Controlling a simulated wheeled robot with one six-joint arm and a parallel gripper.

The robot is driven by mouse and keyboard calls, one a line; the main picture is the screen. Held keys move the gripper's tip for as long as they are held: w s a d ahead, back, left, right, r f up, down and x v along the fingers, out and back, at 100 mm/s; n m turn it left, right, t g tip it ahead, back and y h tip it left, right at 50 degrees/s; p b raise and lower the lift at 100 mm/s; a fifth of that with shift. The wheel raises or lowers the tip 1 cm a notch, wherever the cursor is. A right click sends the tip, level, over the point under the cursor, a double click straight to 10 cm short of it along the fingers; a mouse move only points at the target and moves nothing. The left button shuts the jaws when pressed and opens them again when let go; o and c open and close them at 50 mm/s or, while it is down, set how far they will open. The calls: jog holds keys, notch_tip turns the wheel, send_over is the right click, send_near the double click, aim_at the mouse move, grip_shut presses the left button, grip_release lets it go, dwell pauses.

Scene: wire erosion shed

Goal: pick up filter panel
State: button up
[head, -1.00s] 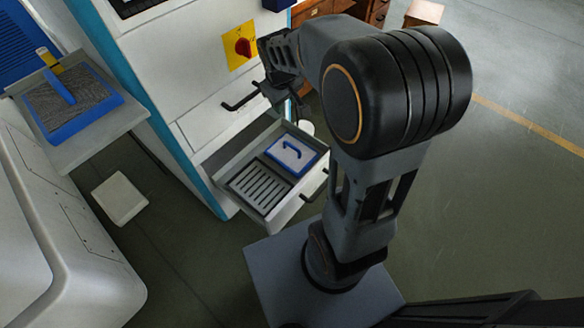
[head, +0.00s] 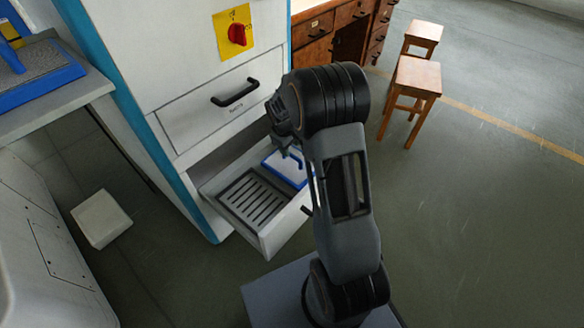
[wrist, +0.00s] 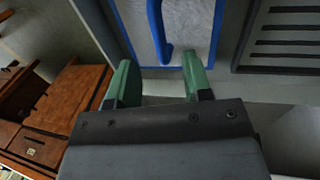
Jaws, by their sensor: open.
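The filter panel (head: 284,169) is a pale flat panel with a blue frame and a blue handle. It lies in the open lower drawer (head: 264,243) of the white machine, beside a slotted dark grille (head: 252,198). In the head view my arm partly hides the panel. In the wrist view the panel (wrist: 190,25) and its blue handle (wrist: 158,30) are just beyond my gripper (wrist: 157,80). The two green-tipped fingers are apart with nothing between them, and the handle's lower end shows past the gap. I cannot tell the height between fingers and handle.
Above is a closed drawer with a black handle (head: 235,93) and a red knob (head: 237,34) on a yellow plate. Wooden stools (head: 416,75) and a wooden desk (head: 330,30) stand behind. A white block (head: 101,219) lies on the floor at left. The floor at right is clear.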

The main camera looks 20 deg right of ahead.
aim_at(292, 155)
jog(key=shift+w+d+f+b, duration=0.15)
jog(key=shift+f+b, duration=0.35)
jog(key=shift+f, duration=0.6)
jog(key=shift+d+f+b, duration=0.25)
jog(key=shift+f+b, duration=0.3)
jog(key=shift+f, duration=0.5)
jog(key=shift+w+d+f+b, duration=0.15)
jog(key=shift+f+b, duration=0.35)
jog(key=shift+f, duration=0.6)
jog(key=shift+s, duration=0.1)
jog(key=shift+c, duration=0.4)
grip_shut()
jog(key=shift+r, duration=0.1)
